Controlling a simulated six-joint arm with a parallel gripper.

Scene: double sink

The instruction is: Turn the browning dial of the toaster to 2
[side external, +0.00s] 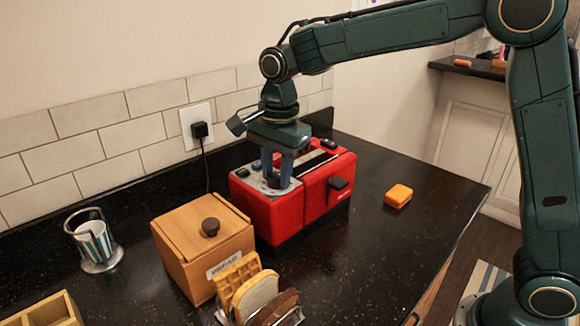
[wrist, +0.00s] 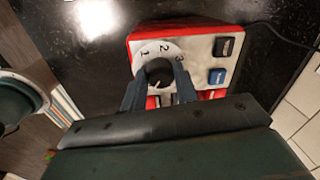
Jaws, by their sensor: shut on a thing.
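The red toaster (side external: 285,218) stands on the dark counter, with a grey control panel on top at its left end. In the wrist view its panel (wrist: 197,48) shows a black round browning dial (wrist: 158,72) on a white disc with the numbers 1, 2 and 3 along its far edge. A small pale mark shows on the dial's near side, away from the numbers; I cannot tell for sure that it is the pointer. My gripper (side external: 276,184) points down from above, its two fingers shut on the dial from both sides. The fingers partly hide the dial in the side view.
A black button (wrist: 227,47) and a blue button (wrist: 217,77) sit beside the dial. A wooden bread box (side external: 195,250) and a rack with bread slices (side external: 258,293) stand close in front. A cup holder (side external: 95,245) is at left, an orange block (side external: 398,195) at right.

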